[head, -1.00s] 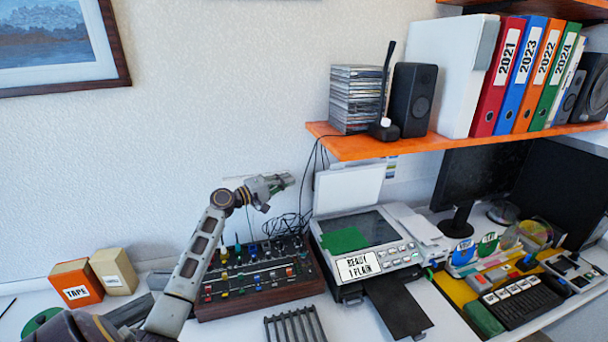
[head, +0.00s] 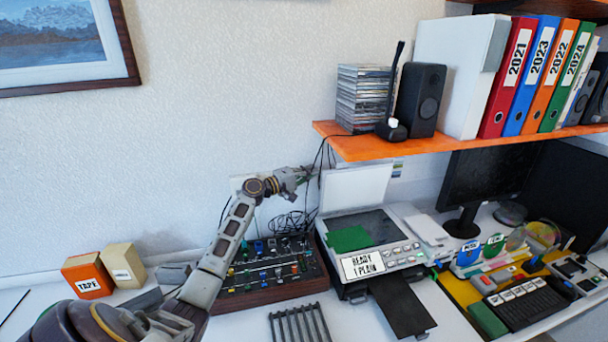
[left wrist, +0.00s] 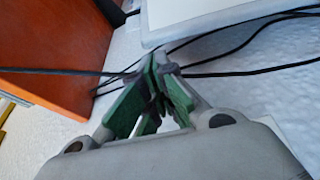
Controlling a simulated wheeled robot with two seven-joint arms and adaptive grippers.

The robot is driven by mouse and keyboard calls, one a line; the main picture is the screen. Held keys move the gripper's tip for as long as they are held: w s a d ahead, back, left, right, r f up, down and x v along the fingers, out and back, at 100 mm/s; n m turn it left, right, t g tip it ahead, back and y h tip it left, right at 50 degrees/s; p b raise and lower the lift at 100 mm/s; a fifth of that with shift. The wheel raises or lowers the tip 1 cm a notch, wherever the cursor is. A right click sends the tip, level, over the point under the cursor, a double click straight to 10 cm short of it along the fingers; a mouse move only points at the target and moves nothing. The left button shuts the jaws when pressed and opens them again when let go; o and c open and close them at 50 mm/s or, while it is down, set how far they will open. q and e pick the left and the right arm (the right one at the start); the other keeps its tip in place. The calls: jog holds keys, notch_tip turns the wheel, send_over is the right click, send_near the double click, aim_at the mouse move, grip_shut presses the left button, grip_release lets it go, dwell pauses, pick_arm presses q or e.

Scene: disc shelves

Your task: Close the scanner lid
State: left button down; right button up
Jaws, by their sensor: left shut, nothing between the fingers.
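The scanner (head: 385,262) stands on the desk with its white lid (head: 355,188) raised upright at the back. A green sheet (head: 349,239) lies on the dark glass (head: 368,224). My left gripper (head: 306,172) is shut and empty, just left of the lid's upper left edge and below the orange shelf. In the left wrist view its green-padded fingers (left wrist: 155,75) are together, with a pale panel edge, probably the lid (left wrist: 195,18), above right of them. Contact with the lid is not visible. My right gripper is out of view.
An orange shelf (head: 420,141) with a headset and speaker overhangs the scanner. Black cables (head: 285,222) hang behind a mixer (head: 265,270) left of it. They also cross behind the fingers in the left wrist view (left wrist: 240,73). A dark tray (head: 400,305) juts from the scanner's front.

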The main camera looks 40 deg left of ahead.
pick_arm(q)
jog(key=shift+x, duration=1.15)
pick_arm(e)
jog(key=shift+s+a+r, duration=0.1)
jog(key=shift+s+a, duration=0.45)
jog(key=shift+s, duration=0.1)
